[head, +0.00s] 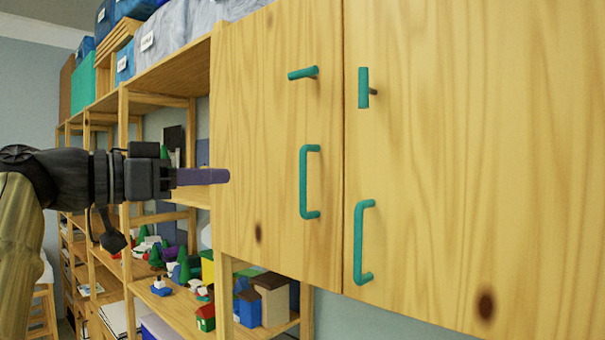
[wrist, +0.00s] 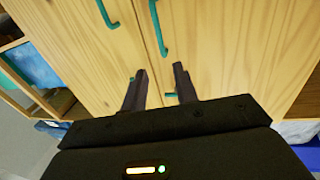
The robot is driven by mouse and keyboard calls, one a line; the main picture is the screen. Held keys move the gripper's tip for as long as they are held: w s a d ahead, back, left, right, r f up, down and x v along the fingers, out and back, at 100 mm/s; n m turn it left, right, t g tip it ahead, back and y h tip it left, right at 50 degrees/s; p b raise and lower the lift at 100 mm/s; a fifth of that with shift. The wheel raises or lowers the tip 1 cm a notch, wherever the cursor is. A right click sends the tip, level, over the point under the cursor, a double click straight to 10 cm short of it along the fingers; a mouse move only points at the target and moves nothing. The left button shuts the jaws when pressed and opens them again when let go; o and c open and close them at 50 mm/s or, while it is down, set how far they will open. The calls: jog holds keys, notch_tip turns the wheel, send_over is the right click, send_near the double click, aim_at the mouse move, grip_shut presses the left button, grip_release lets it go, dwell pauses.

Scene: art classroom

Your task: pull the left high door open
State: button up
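The left high door (head: 270,120) is pale wood and looks closed, flush with the right door (head: 450,150). It has a teal latch (head: 303,73), lying near horizontal, above a teal bar handle (head: 304,182). The wrist view seems upside down; there the bar handle (wrist: 160,30) is at the top and the latch (wrist: 171,95) shows between the fingers. My gripper (head: 226,176) is left of the door's handle in the head view. Its dark fingers (wrist: 159,80) are apart with nothing held, and they appear clear of the handle.
The right door has an upright latch (head: 364,88) and a bar handle (head: 362,242). Open shelves (head: 165,75) with toys and boxes stand left of and below the cabinet. Bins (head: 160,35) sit on top. Space in front of the doors looks clear.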

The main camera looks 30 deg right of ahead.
jog(key=p, duration=0.5)
send_over(303, 208)
jog(key=shift+w+a+r, duration=0.1)
jog(key=shift+w+a, duration=0.05)
jog(key=shift+w, duration=0.1)
jog(key=shift+w+d, duration=0.1)
jog(key=shift+d, duration=0.25)
grip_shut()
